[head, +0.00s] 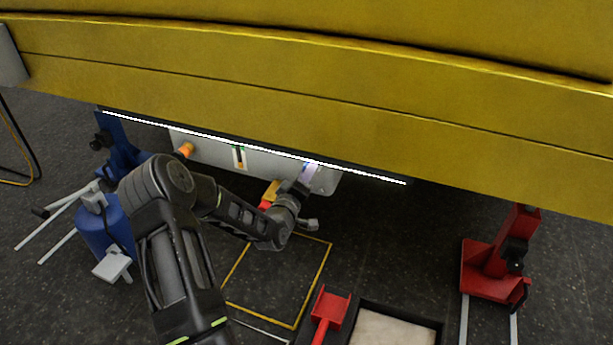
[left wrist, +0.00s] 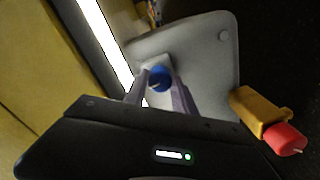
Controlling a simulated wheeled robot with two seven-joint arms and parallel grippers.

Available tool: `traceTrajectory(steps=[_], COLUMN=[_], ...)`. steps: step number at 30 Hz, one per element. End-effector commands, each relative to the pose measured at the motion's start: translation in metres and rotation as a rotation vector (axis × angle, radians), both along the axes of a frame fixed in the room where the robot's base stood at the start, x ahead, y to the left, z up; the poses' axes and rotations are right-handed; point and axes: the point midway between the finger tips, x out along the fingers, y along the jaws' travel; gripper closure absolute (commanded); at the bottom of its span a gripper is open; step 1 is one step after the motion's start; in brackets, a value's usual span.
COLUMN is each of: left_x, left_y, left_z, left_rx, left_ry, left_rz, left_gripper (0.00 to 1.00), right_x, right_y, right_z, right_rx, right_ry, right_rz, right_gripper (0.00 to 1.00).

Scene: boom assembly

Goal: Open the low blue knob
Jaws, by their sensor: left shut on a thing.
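The blue knob (left wrist: 159,78) sits on a grey panel (left wrist: 205,55) in the left wrist view. My left gripper (left wrist: 159,88) has one finger on each side of the knob and is shut on it. In the head view my left arm reaches up to the right end of the grey panel (head: 213,153), under the yellow boom, with the left gripper (head: 308,172) at the panel face. The knob is hard to make out there, mostly hidden by the gripper. My right gripper is in neither view.
The yellow boom (head: 300,80) hangs over the panel with a bright light strip (head: 250,146) along its lower edge. An orange knob (head: 185,149) is on the panel's left. A yellow-and-red part (left wrist: 268,118) juts beside the panel. A red stand (head: 495,262) is at right.

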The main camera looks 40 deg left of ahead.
Motion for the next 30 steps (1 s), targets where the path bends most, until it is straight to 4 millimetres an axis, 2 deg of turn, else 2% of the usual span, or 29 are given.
traceTrajectory(steps=[15,21,30], left_x=[0.0,0.0,0.0], left_y=[0.0,0.0,0.0], left_z=[-0.003,-0.003,-0.002], left_rx=[0.415,0.496,0.529], left_ry=[0.132,0.16,0.171], left_rz=[0.0,0.0,-0.001], left_gripper=[1.0,1.0,1.0], right_x=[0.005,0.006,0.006], right_y=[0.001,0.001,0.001], right_z=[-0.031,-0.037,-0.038], right_rx=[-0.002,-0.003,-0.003], right_ry=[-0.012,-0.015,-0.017], right_rz=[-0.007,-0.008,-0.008], right_gripper=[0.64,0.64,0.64])
